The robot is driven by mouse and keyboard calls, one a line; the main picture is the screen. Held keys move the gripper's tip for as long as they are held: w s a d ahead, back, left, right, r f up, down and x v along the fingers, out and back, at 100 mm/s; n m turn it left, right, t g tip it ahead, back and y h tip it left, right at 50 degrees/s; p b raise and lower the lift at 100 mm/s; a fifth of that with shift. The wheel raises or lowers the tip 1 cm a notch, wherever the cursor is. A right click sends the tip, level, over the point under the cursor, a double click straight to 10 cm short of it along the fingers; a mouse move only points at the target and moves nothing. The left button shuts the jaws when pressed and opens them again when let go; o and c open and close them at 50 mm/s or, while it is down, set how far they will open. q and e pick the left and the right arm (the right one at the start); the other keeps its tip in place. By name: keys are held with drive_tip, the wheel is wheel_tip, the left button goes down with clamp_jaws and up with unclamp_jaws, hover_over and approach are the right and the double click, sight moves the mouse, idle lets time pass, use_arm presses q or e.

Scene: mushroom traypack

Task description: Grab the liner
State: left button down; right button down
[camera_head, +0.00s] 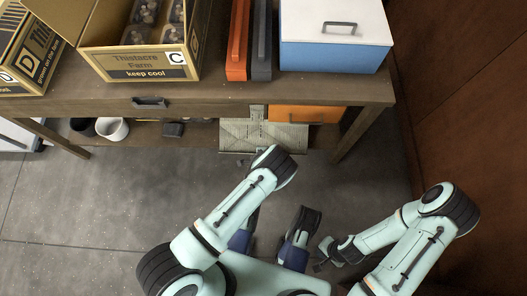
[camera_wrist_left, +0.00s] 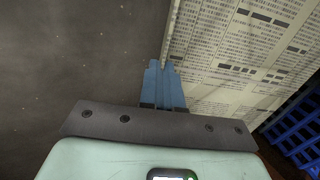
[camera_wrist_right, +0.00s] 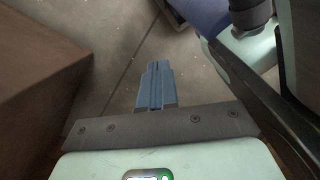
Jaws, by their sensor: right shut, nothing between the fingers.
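The liner looks like a printed newspaper sheet (camera_head: 262,136) at the front of the table's lower shelf. In the left wrist view the liner (camera_wrist_left: 235,55) fills the upper right, its left edge running down to the fingertips. My left gripper (camera_wrist_left: 164,64) has its fingers close together at that edge; I cannot tell whether the sheet is between them. In the head view my left arm hides this gripper. My right gripper (camera_head: 318,265) is low, well away from the liner. In the right wrist view its fingers (camera_wrist_right: 157,66) are shut and empty above the floor.
On the tabletop (camera_head: 205,95) stand a carton of mushroom punnets (camera_head: 145,64), orange (camera_head: 238,40) and grey (camera_head: 262,40) upright items and a blue box with a white lid (camera_head: 335,57). A white pot (camera_head: 112,130) and an orange box (camera_head: 300,114) are below. A brown wall (camera_head: 460,100) bounds the right.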

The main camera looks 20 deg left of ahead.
use_arm(q)
drive_tip(key=c, duration=1.3)
unclamp_jaws()
drive_tip(key=shift+o, duration=0.2)
